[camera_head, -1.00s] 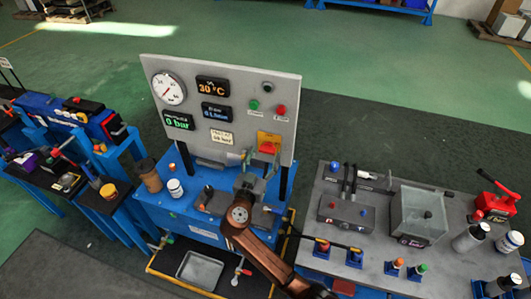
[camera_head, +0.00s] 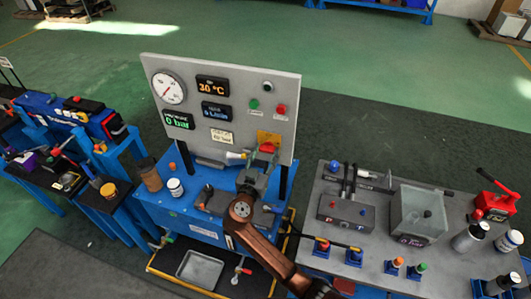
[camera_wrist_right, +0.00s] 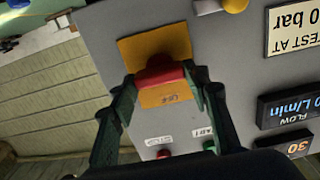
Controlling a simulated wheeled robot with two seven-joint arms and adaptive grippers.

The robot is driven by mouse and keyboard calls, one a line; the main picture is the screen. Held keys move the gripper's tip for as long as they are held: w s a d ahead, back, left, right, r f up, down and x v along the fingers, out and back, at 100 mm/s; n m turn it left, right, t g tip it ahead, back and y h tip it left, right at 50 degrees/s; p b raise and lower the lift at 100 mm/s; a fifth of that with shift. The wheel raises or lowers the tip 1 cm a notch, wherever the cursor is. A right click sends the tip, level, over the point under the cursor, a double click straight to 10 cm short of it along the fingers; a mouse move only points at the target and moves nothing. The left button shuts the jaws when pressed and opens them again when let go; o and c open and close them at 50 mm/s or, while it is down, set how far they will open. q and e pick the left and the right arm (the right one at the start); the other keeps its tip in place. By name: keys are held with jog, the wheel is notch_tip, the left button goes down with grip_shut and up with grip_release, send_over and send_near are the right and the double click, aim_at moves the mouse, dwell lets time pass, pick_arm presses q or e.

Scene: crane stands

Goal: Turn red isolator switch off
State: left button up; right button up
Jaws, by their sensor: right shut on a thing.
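The red isolator switch (camera_head: 267,147) sits on a yellow-orange plate (camera_head: 268,135) at the lower right of the grey upright panel. In the right wrist view, the red switch handle (camera_wrist_right: 160,72) is between the two dark fingers of my right gripper (camera_wrist_right: 160,80). My right gripper (camera_head: 262,160) is shut on the handle. The plate (camera_wrist_right: 155,42) carries a label that appears upside down in the wrist view. The fingers and palm hide part of the handle, so its exact angle is hard to tell. My left gripper is not in view.
The grey panel (camera_head: 230,75) also bears a round gauge (camera_head: 168,87), displays, a green button (camera_head: 254,104) and a red button (camera_head: 281,110). A brown cup (camera_head: 149,175) and a white jar (camera_head: 175,188) stand on the blue bench. A clear box (camera_head: 418,215) stands on the right table.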

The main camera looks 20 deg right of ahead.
jog(key=shift+c, duration=0.6)
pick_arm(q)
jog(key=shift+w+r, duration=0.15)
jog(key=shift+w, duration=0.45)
pick_arm(e)
jog(key=shift+n, duration=0.3)
jog(key=n+p, duration=0.1)
jog(key=n, duration=0.2)
jog(key=shift+a+r+n, duration=0.1)
jog(key=shift+n, duration=0.3)
jog(key=n+p, duration=0.2)
jog(key=n, duration=0.1)
jog(key=shift+w+n, duration=0.1)
jog(key=shift+n, duration=0.2)
jog(key=n+p, duration=0.3)
jog(key=n, duration=0.3)
jog(key=shift+a+p, duration=0.15)
jog(key=shift+p, duration=0.15)
pick_arm(q)
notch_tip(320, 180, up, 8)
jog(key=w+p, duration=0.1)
jog(key=p, duration=0.1)
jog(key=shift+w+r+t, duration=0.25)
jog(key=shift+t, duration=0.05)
pick_arm(e)
jog(key=shift+w+n, duration=0.1)
jog(key=shift+n, duration=1.9)
jog(key=shift+f, duration=0.2)
